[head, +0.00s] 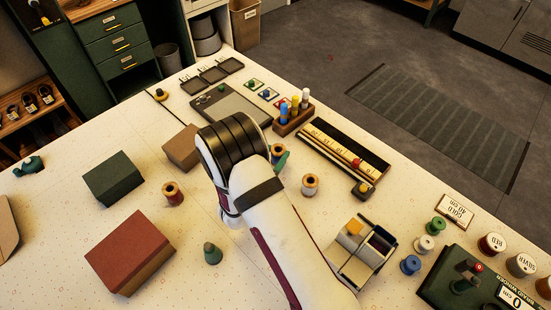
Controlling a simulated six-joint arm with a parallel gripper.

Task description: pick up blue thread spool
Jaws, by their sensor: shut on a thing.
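The head view looks down on the white table, with my arm and its black-ringed wrist across the middle. My gripper's fingers are hidden behind the wrist, so neither they nor anything between them shows. A small blue spool (410,265) stands on the table at the right, beside a white spool (425,244) and a green spool (437,226). Wooden-ended spools stand apart: one with red thread (173,194) left of the wrist and a tan one (310,186) right of it. Another wooden-topped spool (278,151) is partly covered by the wrist.
A green box (113,179), a red box (131,250) and a brown box (183,150) stand left of my arm. A marker rack (294,118), a ruler tray (340,157) and an open divided box (364,253) are on the right.

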